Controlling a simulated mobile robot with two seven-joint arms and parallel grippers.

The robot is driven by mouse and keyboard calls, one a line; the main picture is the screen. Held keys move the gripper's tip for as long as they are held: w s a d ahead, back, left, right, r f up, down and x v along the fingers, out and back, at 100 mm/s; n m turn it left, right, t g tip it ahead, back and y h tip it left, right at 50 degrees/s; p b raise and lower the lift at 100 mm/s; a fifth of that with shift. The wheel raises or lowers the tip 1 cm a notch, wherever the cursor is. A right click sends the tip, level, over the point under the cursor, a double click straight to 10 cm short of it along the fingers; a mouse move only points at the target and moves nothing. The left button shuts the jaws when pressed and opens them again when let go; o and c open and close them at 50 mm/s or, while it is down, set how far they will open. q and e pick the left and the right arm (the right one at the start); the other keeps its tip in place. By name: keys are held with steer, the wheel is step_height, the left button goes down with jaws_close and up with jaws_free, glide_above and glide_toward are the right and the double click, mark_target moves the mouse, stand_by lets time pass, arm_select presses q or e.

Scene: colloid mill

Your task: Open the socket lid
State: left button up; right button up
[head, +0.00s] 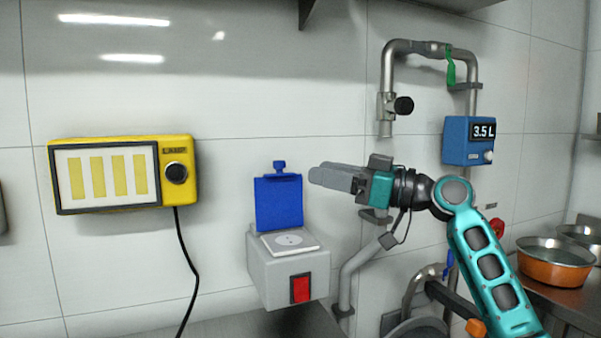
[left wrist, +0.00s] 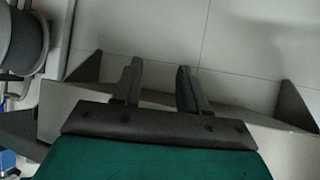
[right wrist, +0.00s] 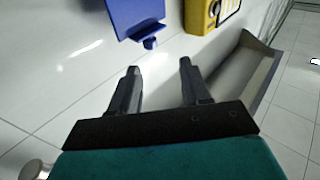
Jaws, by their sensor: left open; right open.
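The socket is a grey box (head: 265,280) on the wall, with a white socket face (head: 290,242) and a red switch (head: 300,288). Its blue lid (head: 278,205) stands upright at the back, leaving the socket face uncovered. The lid with its small tab also shows at the top of the right wrist view (right wrist: 136,14). My right gripper (head: 316,176) is just right of the lid, apart from it. Its fingers are spread and empty in the right wrist view (right wrist: 158,72). My left gripper (left wrist: 159,70) is open and empty, and outside the head view.
A yellow panel (head: 186,152) with a black knob and hanging cable is on the wall at left. Metal pipes (head: 385,85) and a blue 3.5 L display box (head: 455,150) are at right. An orange pot (head: 553,268) stands on a counter.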

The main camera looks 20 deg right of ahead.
steer(key=shift+v, duration=2.05)
